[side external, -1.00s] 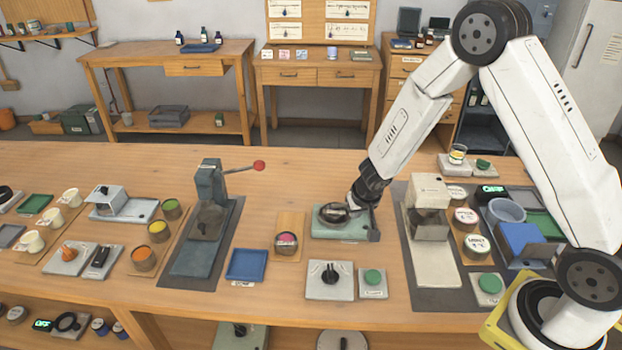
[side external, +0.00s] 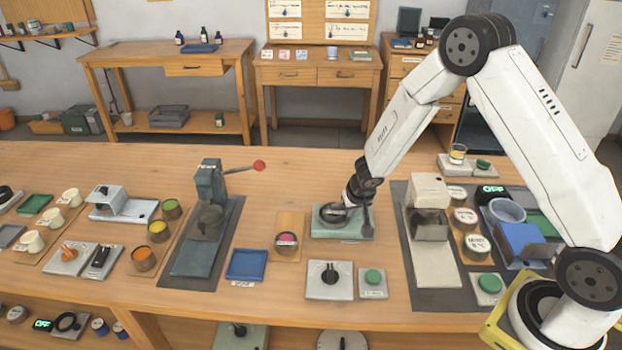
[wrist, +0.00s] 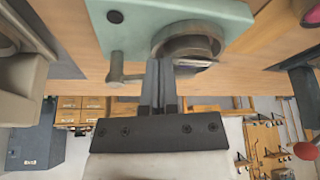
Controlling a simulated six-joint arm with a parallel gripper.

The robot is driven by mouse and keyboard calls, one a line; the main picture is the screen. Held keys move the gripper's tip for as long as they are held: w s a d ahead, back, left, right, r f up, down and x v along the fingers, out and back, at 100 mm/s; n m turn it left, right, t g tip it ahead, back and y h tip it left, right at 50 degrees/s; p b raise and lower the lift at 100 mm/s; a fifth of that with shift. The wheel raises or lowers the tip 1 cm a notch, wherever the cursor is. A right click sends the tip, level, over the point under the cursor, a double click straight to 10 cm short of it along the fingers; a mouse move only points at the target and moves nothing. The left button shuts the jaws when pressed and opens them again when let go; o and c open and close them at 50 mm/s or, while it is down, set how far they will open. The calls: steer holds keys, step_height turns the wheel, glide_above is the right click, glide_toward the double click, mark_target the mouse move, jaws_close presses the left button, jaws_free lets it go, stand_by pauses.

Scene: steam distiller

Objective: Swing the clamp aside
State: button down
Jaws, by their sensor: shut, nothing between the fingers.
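A pale green base plate (side external: 330,229) on the bench carries a round dark metal ring or cup (side external: 330,214). At its right edge stands the grey clamp (side external: 368,216). My gripper (side external: 353,208) is low over the plate, between the round part and the clamp. In the wrist view, the shut fingers (wrist: 160,66) lie beside the round part (wrist: 187,40), with nothing between them. The clamp (wrist: 117,66) is just left of the fingers, its short bar reaching toward them; I cannot tell whether they touch. The plate (wrist: 130,30) is behind.
Left are a wooden block with a pink-topped cup (side external: 287,242) and a press with a red-knobbed lever (side external: 258,167). A beige machine (side external: 430,205) stands close on the right. A black knob box (side external: 330,280) and green button box (side external: 373,283) are in front.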

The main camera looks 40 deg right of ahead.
steer(key=shift+w+d, duration=0.35)
steer(key=shift+w, duration=0.3)
steer(key=shift+w, duration=0.15)
steer(key=shift+w+m, duration=0.4)
steer(key=shift+m, duration=0.3)
stand_by(0.4)
steer(key=shift+w+d+m+g+h, duration=0.15)
steer(key=shift+w+m+g+h, duration=0.35)
steer(key=shift+m, duration=0.4)
steer(key=w+m, duration=0.1)
steer(key=m, duration=0.1)
steer(key=w+d+m+g+h, duration=0.1)
steer(key=m, duration=0.1)
steer(key=shift+w+d, duration=0.15)
steer(key=shift+w, duration=0.1)
steer(key=m, duration=0.1)
steer(key=w+d+m+g, duration=0.1)
steer(key=m, duration=0.2)
steer(key=shift+w+d, duration=0.25)
steer(key=shift+d, duration=0.05)
steer(key=shift+w+d+m+g, duration=0.2)
steer(key=shift+d+m+g, duration=0.35)
steer(key=shift+m, duration=0.55)
steer(key=shift+w+d+m+g, duration=0.2)
steer(key=shift+d+m+g, duration=0.35)
steer(key=shift+m, duration=0.55)
